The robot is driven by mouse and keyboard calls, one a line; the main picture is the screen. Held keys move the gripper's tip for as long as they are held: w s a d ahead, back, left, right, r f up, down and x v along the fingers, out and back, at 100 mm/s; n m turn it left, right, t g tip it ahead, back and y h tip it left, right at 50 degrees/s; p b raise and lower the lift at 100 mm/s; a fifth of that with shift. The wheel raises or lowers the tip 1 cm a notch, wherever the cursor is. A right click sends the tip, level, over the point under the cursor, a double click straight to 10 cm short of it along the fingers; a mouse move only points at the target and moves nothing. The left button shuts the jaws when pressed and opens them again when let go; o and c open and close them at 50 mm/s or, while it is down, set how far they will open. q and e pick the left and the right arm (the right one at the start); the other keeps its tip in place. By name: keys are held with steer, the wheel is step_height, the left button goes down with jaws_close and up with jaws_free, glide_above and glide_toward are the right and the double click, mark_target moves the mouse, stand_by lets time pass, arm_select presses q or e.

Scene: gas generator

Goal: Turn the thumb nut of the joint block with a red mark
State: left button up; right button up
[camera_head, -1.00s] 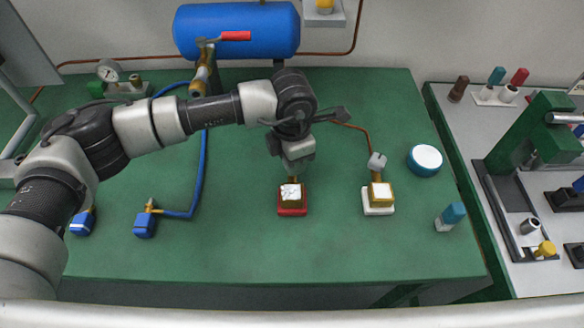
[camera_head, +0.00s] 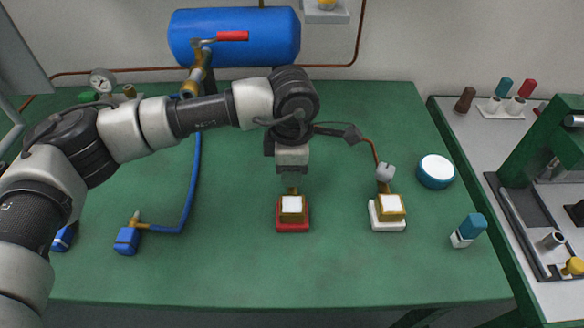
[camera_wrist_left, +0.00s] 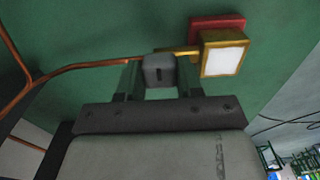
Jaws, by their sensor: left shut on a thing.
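The joint block with a red base (camera_head: 293,226) stands on the green table, with a brass body and a white top face. It also shows in the left wrist view (camera_wrist_left: 222,58). Its grey thumb nut (camera_wrist_left: 158,70) is at the end of a brass stem, by the copper tube. My left gripper (camera_wrist_left: 157,80) is shut on this nut, one finger on each side. In the head view my left gripper (camera_head: 292,173) is just behind the block and hides the nut. A similar block with a white base (camera_head: 388,223) stands to the right, its grey nut (camera_head: 385,173) visible. My right gripper is not in view.
A round blue tin (camera_head: 436,172) and a blue-capped bottle (camera_head: 468,230) stand at the right of the table. A blue tank (camera_head: 235,38) is at the back. A blue hose (camera_head: 193,190) and blue block (camera_head: 126,241) lie left. The front middle is clear.

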arm_select(q)
steer(key=shift+r, duration=0.1)
steer(key=o, duration=0.9)
steer(key=shift+o, duration=0.2)
step_height(320, 180, up, 11)
steer(key=shift+b, duration=0.4)
